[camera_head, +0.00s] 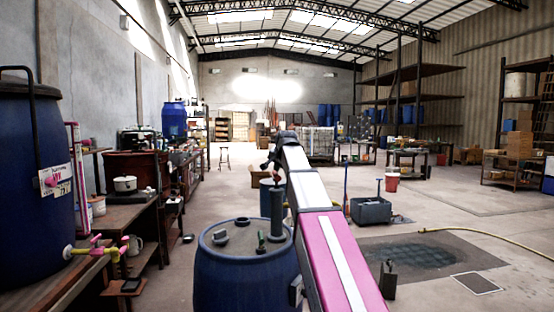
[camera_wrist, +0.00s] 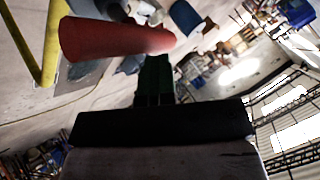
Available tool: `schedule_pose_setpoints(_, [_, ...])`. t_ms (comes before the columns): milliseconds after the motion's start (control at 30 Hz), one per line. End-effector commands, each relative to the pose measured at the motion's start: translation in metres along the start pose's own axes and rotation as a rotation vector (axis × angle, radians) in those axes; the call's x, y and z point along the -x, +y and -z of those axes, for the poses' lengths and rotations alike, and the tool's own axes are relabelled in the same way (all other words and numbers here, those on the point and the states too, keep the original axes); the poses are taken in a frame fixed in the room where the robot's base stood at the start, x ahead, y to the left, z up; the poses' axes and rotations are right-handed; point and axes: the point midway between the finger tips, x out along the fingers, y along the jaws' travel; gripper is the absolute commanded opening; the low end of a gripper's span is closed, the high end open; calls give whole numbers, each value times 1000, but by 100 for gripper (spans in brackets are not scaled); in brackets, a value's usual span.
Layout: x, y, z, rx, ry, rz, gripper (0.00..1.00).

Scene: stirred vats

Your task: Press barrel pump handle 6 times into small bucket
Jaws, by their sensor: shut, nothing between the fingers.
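The blue barrel (camera_head: 245,285) stands in front of me, with a dark green pump body (camera_head: 278,215) upright on its lid. A small reddish part shows at the pump's top, partly behind my arm. In the wrist view a red rounded bar (camera_wrist: 115,38), apparently the pump handle, lies close to my gripper (camera_wrist: 155,62). My gripper is shut and empty; I cannot tell whether it touches the bar. In the head view my arm's end (camera_head: 268,165) is just above the pump. I cannot make out the small bucket for certain.
A large blue drum (camera_head: 30,210) with a pink and yellow tap stands on a bench at the left. A yellow hose (camera_head: 480,238) lies across the otherwise fairly open floor.

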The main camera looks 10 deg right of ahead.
Motion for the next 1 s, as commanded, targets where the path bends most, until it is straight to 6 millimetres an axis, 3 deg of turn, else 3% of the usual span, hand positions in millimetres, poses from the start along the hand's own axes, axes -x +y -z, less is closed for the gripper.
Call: schedule_pose_setpoints(1000, [-8, 7, -7, 0, -3, -4, 0])
